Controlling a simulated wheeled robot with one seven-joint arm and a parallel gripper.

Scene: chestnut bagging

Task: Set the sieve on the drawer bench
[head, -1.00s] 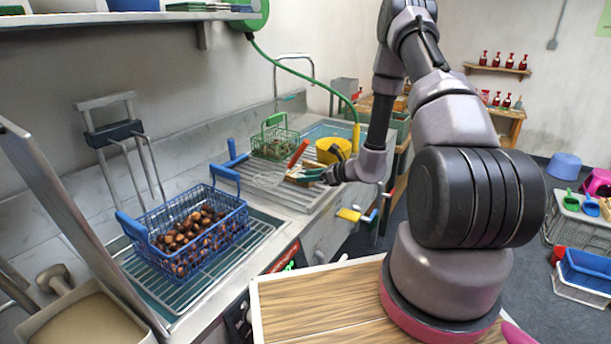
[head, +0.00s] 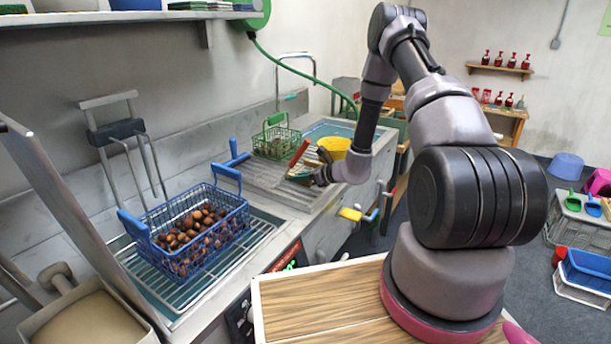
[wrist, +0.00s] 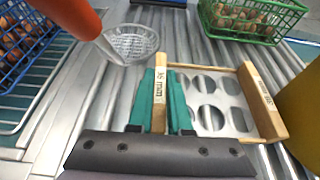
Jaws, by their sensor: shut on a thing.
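The sieve (wrist: 215,105) is a pale plate with large round holes in a wooden frame; one frame bar is marked 36 mm. In the wrist view my gripper (wrist: 158,95) is shut on that marked bar with its green fingers on either side. The sieve is over the ribbed metal draining board; I cannot tell whether it touches it. In the head view my gripper (head: 302,176) is low at the draining board (head: 262,183), and the sieve is mostly hidden there. I cannot tell for sure which surface is the drawer bench.
A red-handled skimmer (wrist: 130,43) is close at the gripper's left. A green basket (head: 275,139), a yellow bowl (head: 335,146) and a blue basket of chestnuts (head: 195,232) are around. A wood-topped surface (head: 310,305) in front is bare. A wooden bench (head: 507,116) stands at the back right.

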